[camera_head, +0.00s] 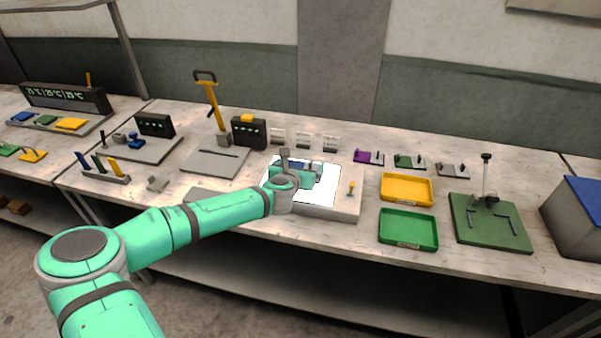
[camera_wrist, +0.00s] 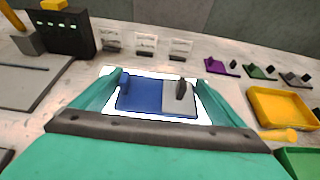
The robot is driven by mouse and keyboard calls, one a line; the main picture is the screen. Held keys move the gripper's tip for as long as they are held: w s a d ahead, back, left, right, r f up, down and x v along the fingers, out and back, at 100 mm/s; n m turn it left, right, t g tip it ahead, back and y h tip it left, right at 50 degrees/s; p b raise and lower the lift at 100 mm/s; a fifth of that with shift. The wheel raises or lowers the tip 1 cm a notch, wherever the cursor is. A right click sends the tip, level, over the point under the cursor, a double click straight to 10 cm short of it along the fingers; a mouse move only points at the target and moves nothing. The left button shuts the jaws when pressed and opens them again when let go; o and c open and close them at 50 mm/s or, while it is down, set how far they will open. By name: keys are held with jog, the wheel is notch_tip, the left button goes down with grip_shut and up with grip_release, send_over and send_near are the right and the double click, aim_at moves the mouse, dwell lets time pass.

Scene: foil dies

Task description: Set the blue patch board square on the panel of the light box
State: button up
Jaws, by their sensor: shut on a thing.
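The blue patch board (camera_wrist: 140,92) has a grey section with a dark upright knob (camera_wrist: 182,87) at its right end. My gripper (camera_wrist: 158,88) is shut on the board, one green finger at each side. The glowing white panel (camera_head: 327,190) of the light box (camera_head: 335,212) lies under my gripper in the head view. The panel (camera_wrist: 112,73) shows around the board in the wrist view, the board's edges running roughly along it. In the head view my gripper hides most of the board (camera_head: 298,163). I cannot tell whether the board touches the panel.
A small yellow knob (camera_head: 351,187) stands on the light box, right of the panel. A yellow tray (camera_head: 407,202) and a green tray (camera_head: 408,243) lie to the right. Purple, green and grey boards (camera_head: 368,157) sit behind. A yellow-handled press (camera_head: 213,110) stands to the left.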

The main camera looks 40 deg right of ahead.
jog(key=shift+w+f, duration=0.15)
jog(key=shift+f, duration=0.75)
jog(key=shift+w+f, duration=0.1)
jog(key=shift+f, duration=0.8)
jog(key=shift+f, duration=0.15)
